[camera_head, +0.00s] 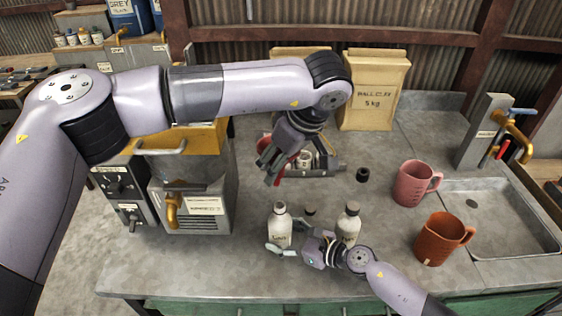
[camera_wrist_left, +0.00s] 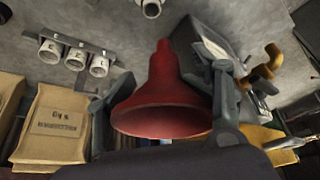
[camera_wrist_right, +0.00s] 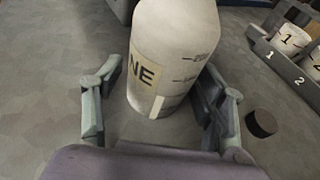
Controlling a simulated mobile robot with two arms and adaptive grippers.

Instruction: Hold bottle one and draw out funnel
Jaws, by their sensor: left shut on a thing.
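My left gripper (camera_head: 272,165) is shut on the red funnel (camera_wrist_left: 163,95), with its wide mouth toward the wrist camera and its spout pointing away. A bit of the red funnel (camera_head: 276,174) shows between the fingers in the head view. It is above the bench, up and apart from bottle one. Bottle one (camera_head: 279,226) stands upright on the bench; its label partly reads "NE" in the right wrist view (camera_wrist_right: 172,62). My right gripper (camera_head: 292,246) is open with its fingers either side of bottle one, a gap showing on the left side.
A second bottle (camera_head: 348,224) stands close behind my right wrist. Dark caps (camera_head: 362,174) (camera_head: 310,211) lie on the bench. A rack of numbered cups (camera_wrist_right: 284,58) is behind. Pink (camera_head: 412,184) and orange (camera_head: 442,240) mugs stand right, near the sink (camera_head: 510,215); a machine (camera_head: 195,207) stands left.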

